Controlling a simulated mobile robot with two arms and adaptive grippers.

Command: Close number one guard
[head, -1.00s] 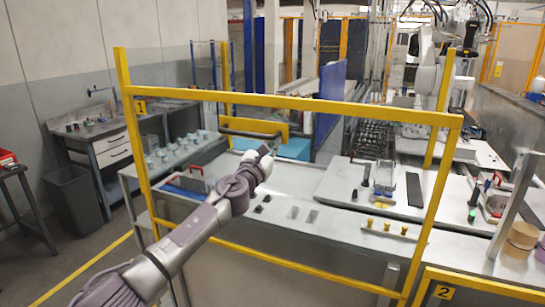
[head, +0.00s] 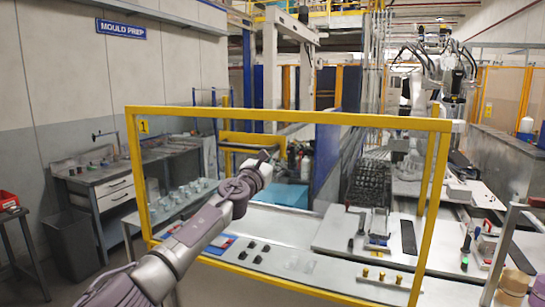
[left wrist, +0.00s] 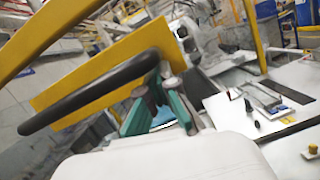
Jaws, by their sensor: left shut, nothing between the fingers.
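The number one guard (head: 290,115) is a yellow frame with a "1" label at its upper left, standing upright across the front of the head view. Behind its opening is a yellow plate with a dark handle bar (head: 240,151). In the left wrist view the dark bar (left wrist: 88,95) runs across the yellow plate (left wrist: 125,55). My left gripper (head: 265,156) is shut and empty at the right end of the bar. Its teal-padded fingers (left wrist: 160,88) lie close to the bar; I cannot tell whether they touch. My right gripper is not in view.
A worktop (head: 290,232) with small dark and yellow parts lies behind the guard's lower half. A workbench (head: 95,180), a bin (head: 72,243) and a stool (head: 20,225) stand at the left. A white robot arm (head: 415,100) stands at the back right.

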